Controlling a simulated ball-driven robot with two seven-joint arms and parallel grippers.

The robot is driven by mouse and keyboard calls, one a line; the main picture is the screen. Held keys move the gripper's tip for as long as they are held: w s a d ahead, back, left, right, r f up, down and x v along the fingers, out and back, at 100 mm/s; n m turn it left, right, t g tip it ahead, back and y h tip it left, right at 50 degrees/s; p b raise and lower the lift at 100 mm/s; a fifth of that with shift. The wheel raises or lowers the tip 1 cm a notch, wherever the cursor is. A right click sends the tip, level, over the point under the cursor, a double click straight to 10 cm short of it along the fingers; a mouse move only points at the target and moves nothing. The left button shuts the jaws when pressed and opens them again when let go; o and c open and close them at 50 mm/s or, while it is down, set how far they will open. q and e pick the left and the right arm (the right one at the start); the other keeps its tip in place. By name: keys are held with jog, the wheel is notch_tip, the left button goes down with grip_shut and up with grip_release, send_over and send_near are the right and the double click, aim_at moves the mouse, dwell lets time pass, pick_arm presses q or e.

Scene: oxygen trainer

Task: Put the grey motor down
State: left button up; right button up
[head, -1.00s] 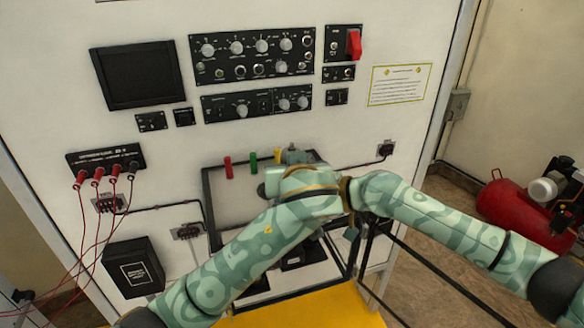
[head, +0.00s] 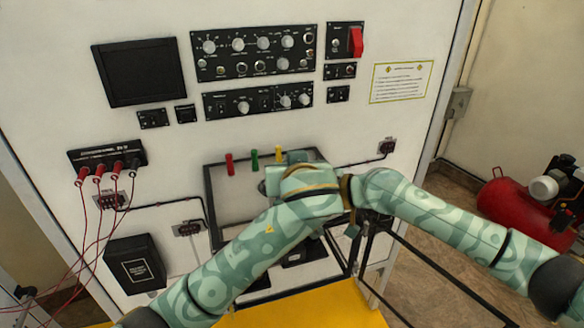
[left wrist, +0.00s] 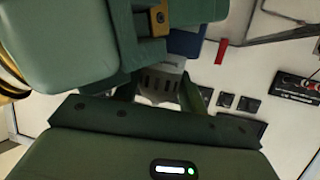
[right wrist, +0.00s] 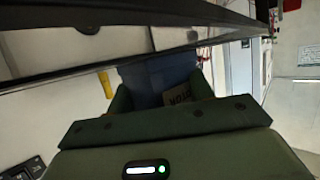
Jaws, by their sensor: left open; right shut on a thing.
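The grey motor shows in the left wrist view as a light grey slotted end (left wrist: 158,84). In the right wrist view a blue-grey block with a tan printed label (right wrist: 160,78), apparently the motor's body, sits between the fingers. My right gripper (right wrist: 161,92) is shut on it. My left gripper (left wrist: 160,92) is open, with its fingers on either side of the slotted end; I cannot tell if they touch it. In the head view my two arms meet in front of the panel and hide the motor and most of both grippers.
A black open frame (head: 208,185) stands before the white panel, above a yellow surface (head: 300,310). Its dark bar (right wrist: 120,68) crosses close above the motor in the right wrist view. Red wires hang at left from a black terminal box (head: 106,156). A red compressor (head: 510,208) stands at right.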

jog(key=shift+r, duration=0.1)
pick_arm(q)
jog(key=v, duration=0.7)
jog(key=shift+s+d+r, duration=0.15)
jog(key=shift+s+r, duration=0.05)
jog(key=shift+r, duration=0.2)
pick_arm(e)
jog(key=o, duration=0.9)
jog(key=shift+o, duration=0.8)
